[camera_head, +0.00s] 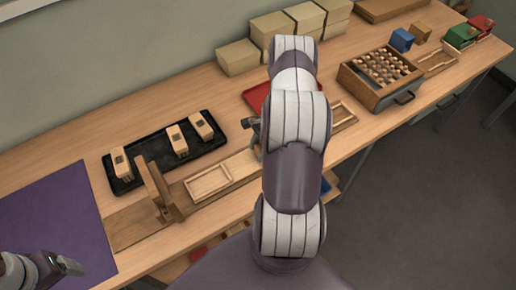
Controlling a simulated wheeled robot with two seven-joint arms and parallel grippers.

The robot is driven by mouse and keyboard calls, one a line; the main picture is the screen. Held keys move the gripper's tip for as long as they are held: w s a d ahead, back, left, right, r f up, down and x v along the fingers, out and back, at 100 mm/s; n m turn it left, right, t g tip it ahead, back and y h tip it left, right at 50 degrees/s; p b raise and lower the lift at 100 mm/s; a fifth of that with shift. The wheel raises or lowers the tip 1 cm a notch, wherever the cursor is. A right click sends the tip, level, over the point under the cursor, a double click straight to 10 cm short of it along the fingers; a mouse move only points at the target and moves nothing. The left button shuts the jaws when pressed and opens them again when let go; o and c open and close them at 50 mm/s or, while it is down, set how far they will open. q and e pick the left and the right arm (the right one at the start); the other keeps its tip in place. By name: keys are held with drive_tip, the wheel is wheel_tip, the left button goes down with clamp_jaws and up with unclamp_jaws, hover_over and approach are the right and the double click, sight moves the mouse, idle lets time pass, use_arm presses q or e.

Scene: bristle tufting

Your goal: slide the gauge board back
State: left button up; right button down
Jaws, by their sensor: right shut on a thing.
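A long light wooden board (240,163) lies along the front of the bench and passes behind my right arm; I take it for the gauge board, but cannot be sure. A shallow wooden frame (208,183) sits on it. At its left end an upright wooden plate (156,187) with a brace stands on a darker plank (135,228). My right gripper (255,130) is by the board's back edge, mostly behind my own arm. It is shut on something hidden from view. My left gripper (66,267) is at the lower left over the purple mat, its opening unclear.
A black tray (134,183) holds wooden blocks (178,140) behind the board. A purple mat (55,220) lies left. A red tray (256,96) is partly hidden by my arm. A box of round pieces (380,78) stands right, with cardboard boxes (238,58) along the wall.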

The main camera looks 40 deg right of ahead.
drive_tip(key=c, duration=0.6)
unclamp_jaws()
drive_tip(key=b+v, duration=0.2)
drive_tip(key=v, duration=1)
drive_tip(key=shift+r, duration=0.35)
